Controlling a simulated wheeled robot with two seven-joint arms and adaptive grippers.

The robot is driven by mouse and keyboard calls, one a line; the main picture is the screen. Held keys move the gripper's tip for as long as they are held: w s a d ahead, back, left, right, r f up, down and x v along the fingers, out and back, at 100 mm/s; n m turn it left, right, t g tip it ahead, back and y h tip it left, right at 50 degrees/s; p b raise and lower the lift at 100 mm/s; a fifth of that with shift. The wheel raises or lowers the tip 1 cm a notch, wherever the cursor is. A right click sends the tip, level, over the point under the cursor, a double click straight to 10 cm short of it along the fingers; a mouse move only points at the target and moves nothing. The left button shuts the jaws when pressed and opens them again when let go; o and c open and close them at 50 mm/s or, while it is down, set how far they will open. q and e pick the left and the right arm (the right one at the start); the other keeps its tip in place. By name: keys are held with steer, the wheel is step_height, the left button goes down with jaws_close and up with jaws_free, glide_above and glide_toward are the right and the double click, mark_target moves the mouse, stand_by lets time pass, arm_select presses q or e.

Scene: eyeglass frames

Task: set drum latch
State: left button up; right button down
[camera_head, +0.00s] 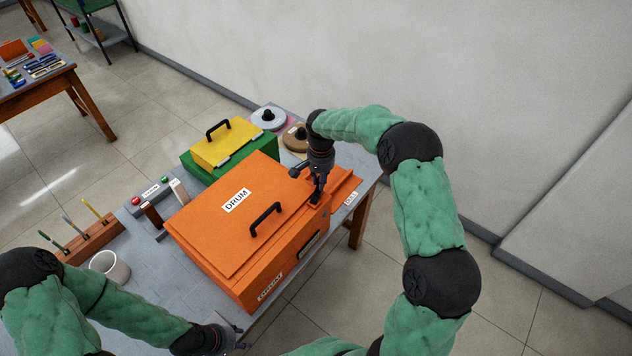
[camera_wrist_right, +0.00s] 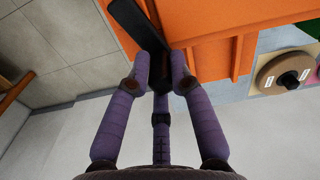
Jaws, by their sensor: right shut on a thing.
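The drum (camera_head: 215,238) is a large orange box with a closed lid marked "DRUM" and a black lid handle (camera_head: 265,219). My right gripper (camera_head: 317,190) reaches down at the box's right end. It is shut on a black latch lever (camera_wrist_right: 134,22), which the right wrist view shows at the fingertips (camera_wrist_right: 160,62) against the orange side. The fingers hide much of the latch in the head view. My left gripper (camera_head: 232,340) is low at the bottom edge, in front of the table, away from the drum; its fingers are too small and cut off to judge.
A green box with a yellow lid (camera_head: 225,143) stands behind the drum. Round discs with black knobs (camera_head: 269,117) lie at the back right. A white cup (camera_head: 110,266), a wooden pen rack (camera_head: 92,238) and a button panel (camera_head: 150,193) stand at the left. A wall lies behind.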

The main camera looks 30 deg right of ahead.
steer(key=shift+s+d+r+m+b, duration=0.25)
steer(key=shift+d+m, duration=0.15)
steer(key=shift+m, duration=0.4)
steer(key=shift+s+d+r+m+b, duration=0.1)
steer(key=shift+s+d+m+b, duration=0.2)
steer(key=shift+m, duration=0.5)
steer(key=shift+w+d, duration=0.1)
steer(key=shift+w, duration=0.05)
steer(key=c, duration=1.2)
jaws_free()
steer(key=shift+o, duration=0.2)
steer(key=shift+f, duration=0.25)
steer(key=shift+r, duration=0.1)
steer(key=shift+r, duration=0.25)
step_height(320, 180, up, 11)
steer(key=shift+s+r, duration=0.2)
